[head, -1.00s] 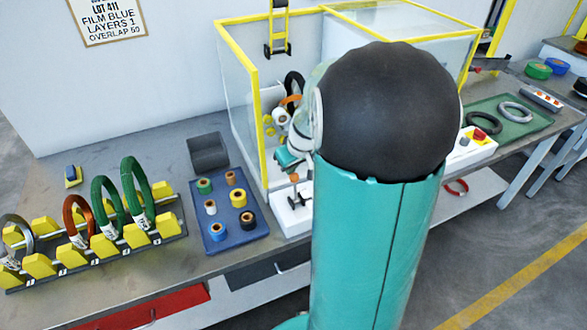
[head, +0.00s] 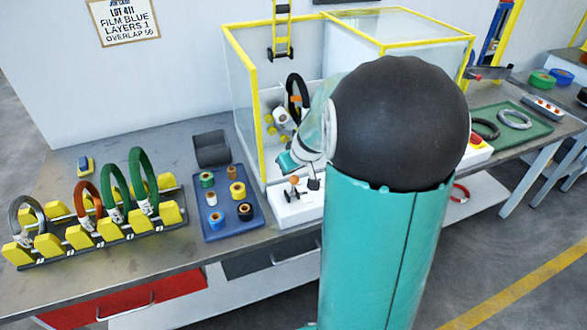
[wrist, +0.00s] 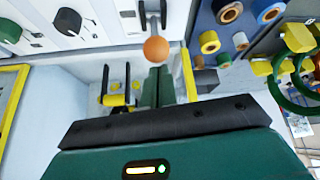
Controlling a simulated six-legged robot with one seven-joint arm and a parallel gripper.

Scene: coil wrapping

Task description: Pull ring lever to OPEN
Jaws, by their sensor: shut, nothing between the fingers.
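The lever, with an orange ball knob (wrist: 156,49) on a grey shaft, stands on a white control box (wrist: 110,18) in the wrist view. In the head view the orange knob (head: 294,180) shows above the white box (head: 283,217) at the front of the enclosure. My gripper (wrist: 155,72) is shut and empty, its dark green fingers pointing at the knob, with the tips just short of it or touching; I cannot tell which. In the head view my teal wrist (head: 287,162) is just above the lever, and the fingertips are hard to make out. No OPEN label is readable.
A yellow-framed clear enclosure (head: 246,105) surrounds the space behind the lever. A blue tray of tape rolls (head: 215,232) lies to the left, with a coil rack (head: 95,238) beyond it. A black knob (wrist: 68,21) and a green knob (wrist: 10,31) are near the lever.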

